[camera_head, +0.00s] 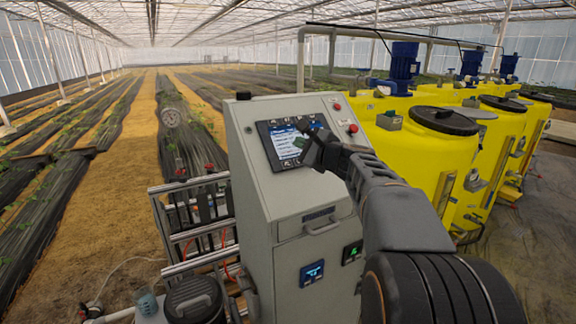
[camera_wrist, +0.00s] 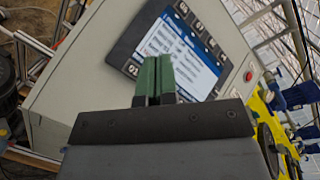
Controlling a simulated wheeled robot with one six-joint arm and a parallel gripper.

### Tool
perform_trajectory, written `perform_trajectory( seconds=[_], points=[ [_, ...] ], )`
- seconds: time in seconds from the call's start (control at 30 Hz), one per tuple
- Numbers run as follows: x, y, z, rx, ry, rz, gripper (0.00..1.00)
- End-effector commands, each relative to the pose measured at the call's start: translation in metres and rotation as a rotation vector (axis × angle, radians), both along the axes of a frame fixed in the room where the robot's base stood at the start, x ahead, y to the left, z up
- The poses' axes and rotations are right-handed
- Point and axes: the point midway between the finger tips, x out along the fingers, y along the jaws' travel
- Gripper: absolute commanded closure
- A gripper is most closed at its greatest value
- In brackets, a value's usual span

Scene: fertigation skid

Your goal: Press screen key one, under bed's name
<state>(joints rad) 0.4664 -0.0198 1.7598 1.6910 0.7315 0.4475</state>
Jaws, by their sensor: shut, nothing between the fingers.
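The control panel's screen (camera_head: 283,143) is set in the sloped top of a grey cabinet (camera_head: 262,215). It is lit, with a blue header and lines of text too small to read. In the wrist view the screen (camera_wrist: 203,62) appears tilted, with dark keys with white labels along its bezel. One key (camera_wrist: 133,70) sits at the bezel's lower left corner; I cannot read its label surely. My gripper (camera_head: 308,150) is shut and empty, in front of the screen's right part. In the wrist view its green fingertips (camera_wrist: 158,60) overlap the screen's left part; I cannot tell whether they touch.
A red button (camera_head: 352,128) sits right of the screen, with another red control (camera_head: 337,106) above it. Yellow tanks (camera_head: 425,145) with black lids stand close on the right. A metal frame (camera_head: 195,225) with pipes stands left of the cabinet.

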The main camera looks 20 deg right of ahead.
Motion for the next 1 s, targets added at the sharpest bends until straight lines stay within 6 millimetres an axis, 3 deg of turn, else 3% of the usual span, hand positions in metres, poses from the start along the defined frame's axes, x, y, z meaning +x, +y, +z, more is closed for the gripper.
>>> perform_trajectory(
  seconds=[0.43,1.0],
  points=[
    [0.003,0.000,-0.004,0.002,0.000,-0.001,1.00],
    [0.046,0.005,-0.054,0.000,0.000,0.000,1.00]
  ],
)
